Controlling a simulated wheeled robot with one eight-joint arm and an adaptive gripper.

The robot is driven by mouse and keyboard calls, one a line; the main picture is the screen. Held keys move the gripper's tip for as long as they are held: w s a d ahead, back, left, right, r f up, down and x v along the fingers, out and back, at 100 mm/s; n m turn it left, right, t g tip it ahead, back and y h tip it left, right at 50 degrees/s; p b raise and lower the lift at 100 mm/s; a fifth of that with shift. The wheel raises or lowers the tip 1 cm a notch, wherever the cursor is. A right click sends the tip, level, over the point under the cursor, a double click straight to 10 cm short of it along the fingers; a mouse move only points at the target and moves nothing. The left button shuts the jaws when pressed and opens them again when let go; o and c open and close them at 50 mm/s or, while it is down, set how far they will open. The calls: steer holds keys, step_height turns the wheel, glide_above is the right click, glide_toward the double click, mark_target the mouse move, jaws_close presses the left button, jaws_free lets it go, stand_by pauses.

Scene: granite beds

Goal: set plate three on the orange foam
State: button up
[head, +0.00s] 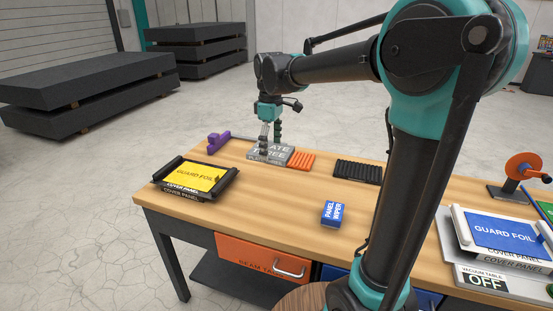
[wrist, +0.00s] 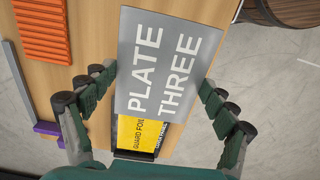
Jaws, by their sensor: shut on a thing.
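Plate three is a flat grey slab with white lettering (head: 283,150). My gripper (head: 270,144) is shut on it, with its fingers on opposite edges. In the wrist view the plate (wrist: 150,95) lies between the dark green fingers of my gripper (wrist: 157,84) and looks close to the camera, covering part of the yellow panel behind it. The orange ribbed foam (head: 302,162) lies on the bench just right of the plate in the head view. It also shows at the upper left of the wrist view (wrist: 40,30), apart from the plate and uncovered. The exact height of the plate is unclear.
A black ribbed pad (head: 358,172) lies right of the foam. A purple piece (head: 217,141) stands behind the plate's left side. The yellow guard foil panel (head: 195,176) sits at the bench's left end. A blue panel wiper box (head: 333,213) stands near the front, with bare wood around it.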

steer(key=w+d+r, duration=0.1)
steer(key=w+d, duration=0.2)
steer(key=w, duration=0.6)
steer(key=w+d, duration=0.3)
steer(key=w, duration=0.7)
steer(key=w+d+r, duration=0.1)
steer(key=w+d, duration=0.3)
steer(key=w, duration=0.5)
steer(key=f, duration=1.9)
steer(key=shift+w+a+f, duration=0.15)
steer(key=shift+a+f, duration=0.05)
steer(key=shift+f, duration=0.15)
steer(key=o, duration=1.7)
steer(key=shift+f, duration=0.1)
